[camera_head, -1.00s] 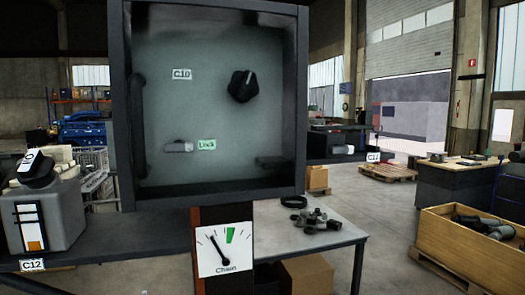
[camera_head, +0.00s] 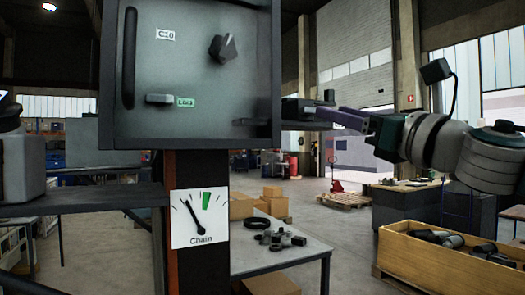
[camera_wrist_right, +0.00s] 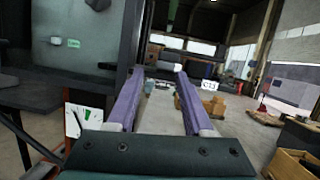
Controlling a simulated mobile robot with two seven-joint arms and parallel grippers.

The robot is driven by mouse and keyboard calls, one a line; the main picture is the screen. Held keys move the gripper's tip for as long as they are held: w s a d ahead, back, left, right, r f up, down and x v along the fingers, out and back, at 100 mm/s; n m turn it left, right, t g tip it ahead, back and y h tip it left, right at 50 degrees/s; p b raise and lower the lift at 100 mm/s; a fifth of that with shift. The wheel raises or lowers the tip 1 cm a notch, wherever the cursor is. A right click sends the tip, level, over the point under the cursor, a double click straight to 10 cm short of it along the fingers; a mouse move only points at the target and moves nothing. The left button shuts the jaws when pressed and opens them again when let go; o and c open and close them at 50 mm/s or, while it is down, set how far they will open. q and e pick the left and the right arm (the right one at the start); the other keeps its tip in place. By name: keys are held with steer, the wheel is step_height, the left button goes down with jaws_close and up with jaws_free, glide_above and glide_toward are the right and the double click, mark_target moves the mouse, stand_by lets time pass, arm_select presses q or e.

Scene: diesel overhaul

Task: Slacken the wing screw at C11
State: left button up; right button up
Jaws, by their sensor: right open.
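The C11 label (camera_wrist_right: 209,85) shows in the right wrist view, just right of the right finger. A small pale piece (camera_wrist_right: 163,86), which looks like the wing screw, shows between the fingers, apart from both. In the head view the dark bracket (camera_head: 292,108) beside the cabinet carries it, and the label is hidden there. My right gripper (camera_head: 320,112) comes in from the right with its purple fingers at the bracket's end. It also shows in the wrist view (camera_wrist_right: 158,72), open and empty. My left gripper is not in view.
The grey C10 cabinet (camera_head: 190,125) with a black knob (camera_head: 223,47) stands left of the gripper. A Chain gauge (camera_head: 200,218) hangs below it. A table (camera_head: 300,258) with metal parts and a wooden crate (camera_head: 425,262) stand lower right.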

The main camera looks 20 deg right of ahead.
arm_select(q)
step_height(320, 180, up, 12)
steer(key=p, duration=1.3)
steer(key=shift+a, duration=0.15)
arm_select(e)
steer(key=w+m+g+h, duration=0.1)
steer(key=m+h, duration=0.1)
steer(key=m, duration=0.6)
steer(key=w+r+m+g+h, duration=0.1)
steer(key=m+h, duration=0.2)
steer(key=m, duration=0.5)
steer(key=w+m+g+h, duration=0.2)
steer(key=m+h, duration=0.1)
steer(key=m, duration=0.5)
steer(key=shift+d+r, duration=0.3)
arm_select(q)
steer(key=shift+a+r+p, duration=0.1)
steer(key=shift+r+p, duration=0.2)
steer(key=shift+p, duration=0.1)
arm_select(e)
steer(key=shift+r, duration=0.1)
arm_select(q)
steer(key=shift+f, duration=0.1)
arm_select(e)
steer(key=shift+w, duration=0.15)
